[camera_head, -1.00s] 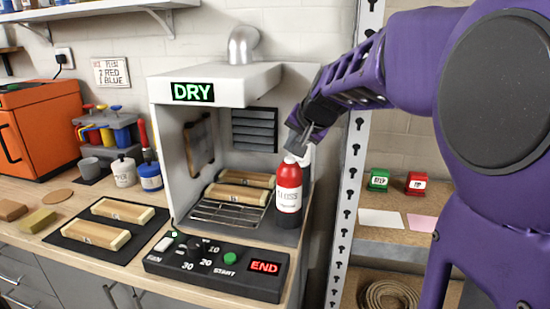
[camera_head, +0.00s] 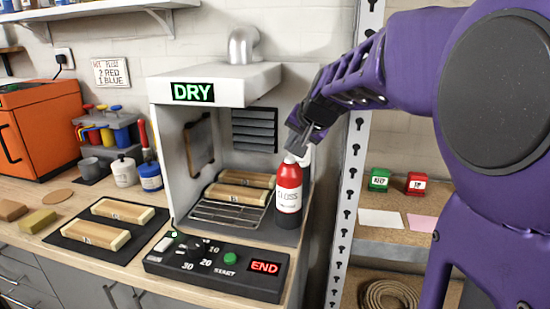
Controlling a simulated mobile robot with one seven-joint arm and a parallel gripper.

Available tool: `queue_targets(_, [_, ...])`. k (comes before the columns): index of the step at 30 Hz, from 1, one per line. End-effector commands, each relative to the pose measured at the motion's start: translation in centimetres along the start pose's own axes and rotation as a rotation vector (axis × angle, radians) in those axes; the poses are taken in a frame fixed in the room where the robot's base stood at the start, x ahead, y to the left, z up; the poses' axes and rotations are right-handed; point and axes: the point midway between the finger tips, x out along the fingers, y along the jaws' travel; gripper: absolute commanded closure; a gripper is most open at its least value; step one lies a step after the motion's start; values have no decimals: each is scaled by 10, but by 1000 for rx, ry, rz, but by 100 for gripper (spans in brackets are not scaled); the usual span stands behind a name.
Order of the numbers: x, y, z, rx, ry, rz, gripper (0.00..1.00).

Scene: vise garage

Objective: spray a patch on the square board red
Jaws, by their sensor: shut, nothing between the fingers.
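A red spray can with a white cap and a label reading GLOSS (camera_head: 289,190) stands upright at the right front of the white booth (camera_head: 160,150). My gripper (camera_head: 296,146) is shut and empty, with its tips just above or at the can's white top; I cannot tell whether they touch. A greyish square board (camera_head: 199,145) leans against the booth's inner left wall, seen at a steep angle. I cannot make out its face clearly.
Wooden blocks (camera_head: 240,193) lie on the booth's wire rack (camera_head: 228,216). More blocks lie on a black mat (camera_head: 78,247). A control panel (camera_head: 215,265) with knobs and START and END fronts the booth. Jars, an orange oven (camera_head: 40,128) and a metal post (camera_head: 350,180) flank it.

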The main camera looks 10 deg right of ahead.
Motion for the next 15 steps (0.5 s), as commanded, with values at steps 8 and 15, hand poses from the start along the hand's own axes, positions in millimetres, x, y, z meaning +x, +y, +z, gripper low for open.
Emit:
queue_targets(8, [0,0,0,0,0,0,100])
queue_targets(15, [3,2,2,0,-1,1,100])
